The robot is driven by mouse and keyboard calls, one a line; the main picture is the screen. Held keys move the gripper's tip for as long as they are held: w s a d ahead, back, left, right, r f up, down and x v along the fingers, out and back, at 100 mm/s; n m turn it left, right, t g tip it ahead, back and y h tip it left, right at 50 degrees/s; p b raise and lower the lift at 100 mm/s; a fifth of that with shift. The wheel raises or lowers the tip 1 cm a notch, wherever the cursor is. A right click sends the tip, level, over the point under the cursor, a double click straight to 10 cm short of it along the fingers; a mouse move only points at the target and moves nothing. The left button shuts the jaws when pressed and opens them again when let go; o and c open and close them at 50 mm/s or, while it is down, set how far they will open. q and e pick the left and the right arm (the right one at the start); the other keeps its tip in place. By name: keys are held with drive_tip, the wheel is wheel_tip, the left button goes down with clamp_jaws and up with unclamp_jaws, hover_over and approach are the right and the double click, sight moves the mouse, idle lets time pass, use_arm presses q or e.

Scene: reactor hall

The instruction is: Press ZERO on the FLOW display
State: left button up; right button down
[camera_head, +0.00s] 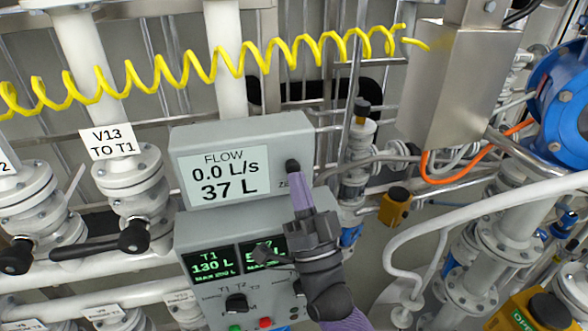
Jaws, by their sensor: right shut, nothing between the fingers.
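The FLOW display (243,160) is a grey box with a pale screen reading 0.0 L/s and 37 L. My right gripper (294,172) is shut and empty. It reaches up from the lower right, and its fingertips are at the right side of the display's front face. The start of a label, "ZE", shows just left of the fingers; the rest is hidden behind them. A dark round shape shows at the fingertips. I cannot tell whether it is the button or the tip itself, or whether they touch. My left gripper is not in view.
Below the display is a grey control panel (212,293) with green T1 readouts, a black knob and coloured buttons, partly covered by my right arm. A valve labelled V13 TO T1 (108,141) stands left. A yellow coiled hose (170,72) crosses above. A steel box (462,85) is upper right.

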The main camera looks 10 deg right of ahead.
drive_tip(key=shift+w, duration=0.2)
drive_tip(key=shift+w+b, duration=0.35)
drive_tip(key=shift+w, duration=0.15)
idle(0.6)
drive_tip(key=shift+s, duration=0.1)
drive_tip(key=shift+s+p, duration=0.5)
drive_tip(key=shift+s, duration=0.3)
drive_tip(key=s+p, duration=0.2)
drive_tip(key=s, duration=0.3)
drive_tip(key=shift+d, duration=0.1)
idle(0.4)
